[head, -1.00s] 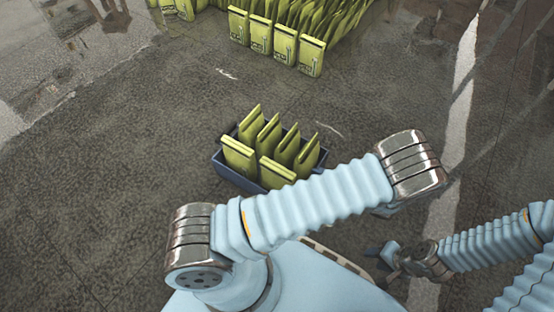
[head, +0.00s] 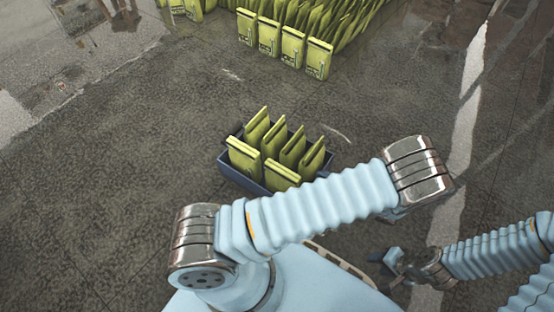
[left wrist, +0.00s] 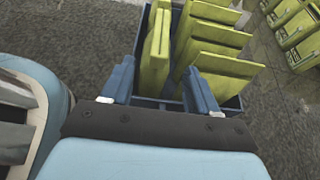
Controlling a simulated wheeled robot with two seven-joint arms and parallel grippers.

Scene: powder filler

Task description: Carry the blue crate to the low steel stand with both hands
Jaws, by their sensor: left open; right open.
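The blue crate (head: 240,180) stands on the dark floor near the middle of the head view, with several yellow-green pouches upright in it. My left arm crosses in front of its near right corner. My left gripper's jaws are hidden behind that arm in the head view. In the left wrist view my left gripper (left wrist: 160,78) is open, and the crate (left wrist: 158,103) with its pouches shows between and beyond the fingers. I cannot tell whether they touch it. My right gripper (head: 383,268) is low at the right, open and apart from the crate. No low steel stand shows.
Rows of yellow-green pouches (head: 292,50) stand on the floor at the top of the head view; some also show at the upper right of the left wrist view (left wrist: 298,35). A pale painted line (head: 462,130) runs down the right. The floor left of the crate is clear.

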